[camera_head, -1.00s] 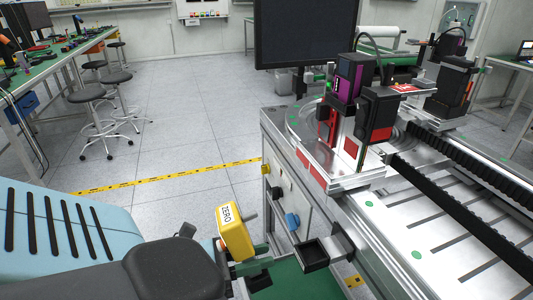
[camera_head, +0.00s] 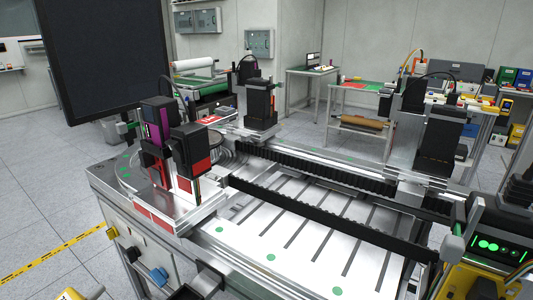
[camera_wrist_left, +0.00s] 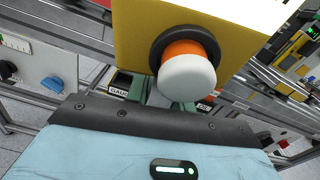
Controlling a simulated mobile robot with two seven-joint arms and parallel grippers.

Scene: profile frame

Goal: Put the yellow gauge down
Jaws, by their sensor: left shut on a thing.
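The yellow gauge (camera_wrist_left: 137,38) fills the top middle of the left wrist view, with an orange and white knob (camera_wrist_left: 187,75) facing the camera. My left gripper (camera_wrist_left: 180,108) is shut on it; its greenish fingers are partly hidden behind the knob. In the head view only a top corner of the gauge (camera_head: 70,294) shows at the bottom left edge. A dark tray (camera_head: 186,291) on the bench's front side is cut off by the bottom edge, to the right of the gauge. My right gripper is not in view.
A metal bench (camera_head: 215,236) with slotted plates and black cable chains fills the middle. A red and black tool unit (camera_head: 185,155) stands at its left end. A yellow device (camera_head: 475,280) with green lights is at the right. Partly readable labels (camera_wrist_left: 120,91) show below the gauge.

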